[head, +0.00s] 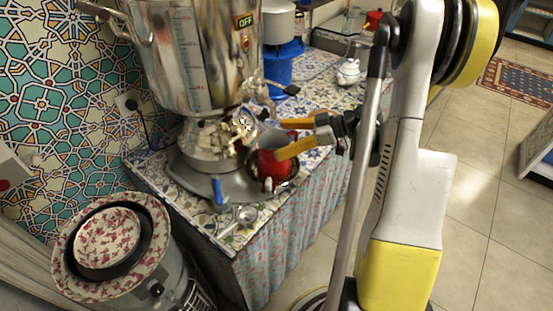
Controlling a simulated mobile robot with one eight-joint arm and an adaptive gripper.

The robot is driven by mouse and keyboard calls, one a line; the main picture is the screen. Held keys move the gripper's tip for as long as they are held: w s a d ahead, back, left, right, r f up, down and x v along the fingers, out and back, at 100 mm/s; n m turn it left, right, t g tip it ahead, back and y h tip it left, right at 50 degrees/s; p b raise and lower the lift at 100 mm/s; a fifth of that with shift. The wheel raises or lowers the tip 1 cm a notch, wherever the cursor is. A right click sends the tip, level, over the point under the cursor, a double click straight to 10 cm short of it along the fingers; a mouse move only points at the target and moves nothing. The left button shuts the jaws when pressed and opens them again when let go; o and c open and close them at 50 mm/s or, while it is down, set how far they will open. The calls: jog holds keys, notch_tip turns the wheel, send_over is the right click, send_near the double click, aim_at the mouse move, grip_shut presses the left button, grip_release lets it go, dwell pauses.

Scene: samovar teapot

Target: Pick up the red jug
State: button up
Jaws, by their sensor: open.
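The red jug (268,166) stands on the dark tray (196,181) at the foot of the big steel samovar (190,60), on its right side. My gripper (270,147) comes in from the right with two orange-yellow fingers spread apart. The nearer finger passes in front of the jug's upper part and the other lies behind it in the picture. The gripper is open. I cannot tell whether either finger touches the jug. Part of the jug's rim is hidden by the nearer finger.
A blue-handled item (218,192) and a metal spoon (246,215) lie near the counter's front edge. A white teapot (348,72) and a blue stand (284,68) are farther back. A patterned bowl (107,238) is at lower left. Tiled floor (480,190) is clear at right.

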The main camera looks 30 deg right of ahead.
jog(key=shift+x, duration=0.85)
jog(key=c, duration=1.4)
jog(key=shift+o, duration=0.2)
jog(key=shift+r, duration=0.15)
